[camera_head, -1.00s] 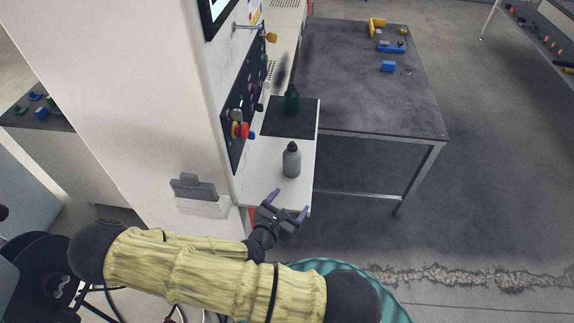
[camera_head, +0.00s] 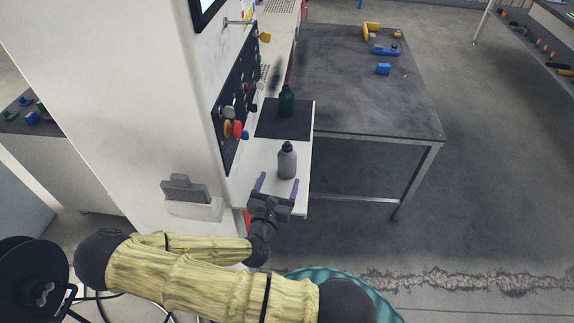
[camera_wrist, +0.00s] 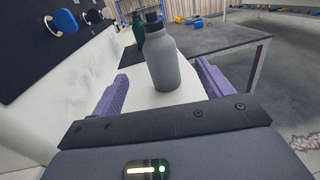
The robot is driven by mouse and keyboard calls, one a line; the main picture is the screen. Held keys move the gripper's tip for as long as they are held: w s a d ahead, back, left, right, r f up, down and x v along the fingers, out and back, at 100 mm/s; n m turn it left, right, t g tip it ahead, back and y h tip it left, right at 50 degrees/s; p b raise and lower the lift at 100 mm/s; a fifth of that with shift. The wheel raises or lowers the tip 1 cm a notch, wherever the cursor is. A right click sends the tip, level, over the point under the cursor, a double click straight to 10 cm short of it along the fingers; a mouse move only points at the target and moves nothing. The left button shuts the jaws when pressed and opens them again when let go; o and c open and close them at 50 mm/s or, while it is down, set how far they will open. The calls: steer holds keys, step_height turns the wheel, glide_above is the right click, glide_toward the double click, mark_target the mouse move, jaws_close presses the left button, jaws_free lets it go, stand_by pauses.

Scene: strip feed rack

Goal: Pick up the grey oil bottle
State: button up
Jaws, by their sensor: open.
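The grey oil bottle (camera_head: 287,162) stands upright on a narrow white shelf (camera_head: 262,160), and its cap is black. My gripper (camera_head: 277,186) is open, with its purple fingers pointing at the bottle from the near side. In the head view the fingertips are just short of the bottle. In the wrist view the grey bottle (camera_wrist: 163,62) stands ahead, between the lines of the two fingers (camera_wrist: 160,88), a little right of the picture's middle. Nothing is between the fingers that I can make out.
A green bottle (camera_head: 286,101) stands behind on a dark mat (camera_head: 268,125). The machine's control panel (camera_head: 236,100) with knobs and buttons rises left of the shelf. A dark table (camera_head: 350,90) with blue and yellow parts is behind right. Floor to the right is clear.

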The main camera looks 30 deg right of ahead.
mark_target(285, 164)
steer(key=p+x, duration=0.1)
steer(key=x, duration=0.5)
steer(key=shift+w+d, duration=0.25)
steer(key=shift+d, duration=0.05)
steer(key=shift+w+d, duration=0.2)
steer(key=shift+w, duration=0.05)
steer(key=x, duration=0.5)
steer(key=shift+w+d, duration=0.1)
steer(key=c, duration=1.4)
steer(key=shift+c, duration=0.2)
step_height(285, 164, up, 10)
